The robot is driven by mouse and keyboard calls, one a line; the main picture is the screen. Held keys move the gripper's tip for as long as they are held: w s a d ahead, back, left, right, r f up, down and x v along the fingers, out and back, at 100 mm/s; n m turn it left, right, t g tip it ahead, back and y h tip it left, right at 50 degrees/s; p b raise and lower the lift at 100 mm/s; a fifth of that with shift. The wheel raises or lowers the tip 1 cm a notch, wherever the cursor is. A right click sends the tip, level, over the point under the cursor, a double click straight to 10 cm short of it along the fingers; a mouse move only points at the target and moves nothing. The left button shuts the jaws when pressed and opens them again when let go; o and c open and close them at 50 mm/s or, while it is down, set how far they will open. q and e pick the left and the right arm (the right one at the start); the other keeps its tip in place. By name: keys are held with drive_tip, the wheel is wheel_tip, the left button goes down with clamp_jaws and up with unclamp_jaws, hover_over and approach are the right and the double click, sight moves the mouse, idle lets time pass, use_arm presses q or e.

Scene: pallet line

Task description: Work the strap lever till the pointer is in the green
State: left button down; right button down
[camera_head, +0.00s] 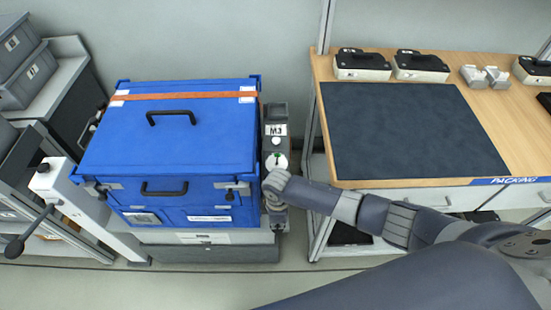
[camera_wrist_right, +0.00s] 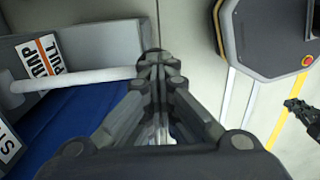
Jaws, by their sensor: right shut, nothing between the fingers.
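The strap unit (camera_head: 277,130), marked M3, stands right of the blue crate (camera_head: 170,150). Its white dial (camera_head: 276,161) shows a little green; the pointer is too small to read. My right gripper (camera_head: 276,190) is at the unit, just below the dial, and hides part of it. In the wrist view the right gripper (camera_wrist_right: 152,62) is shut and empty. Its fingertips are at the end of a pale lever bar (camera_wrist_right: 85,80); I cannot tell whether they touch. A small dark jaw-like part (camera_wrist_right: 298,110), perhaps my left gripper, shows at the right edge.
An orange strap (camera_head: 185,96) crosses the crate lid. A white post (camera_head: 70,195) with a black-knobbed handle (camera_head: 14,248) stands at the left. The packing bench (camera_head: 500,110) with a dark mat (camera_head: 400,130) is at the right. Floor is free in front.

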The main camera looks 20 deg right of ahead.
wheel_tip(320, 180, up, 9)
drive_tip(key=w+p, duration=0.1)
drive_tip(key=p, duration=0.6)
drive_tip(key=shift+d+p, duration=0.2)
drive_tip(key=shift+p, duration=0.2)
drive_tip(key=shift+f, duration=0.1)
wheel_tip(320, 180, up, 5)
drive_tip(key=p, duration=0.5)
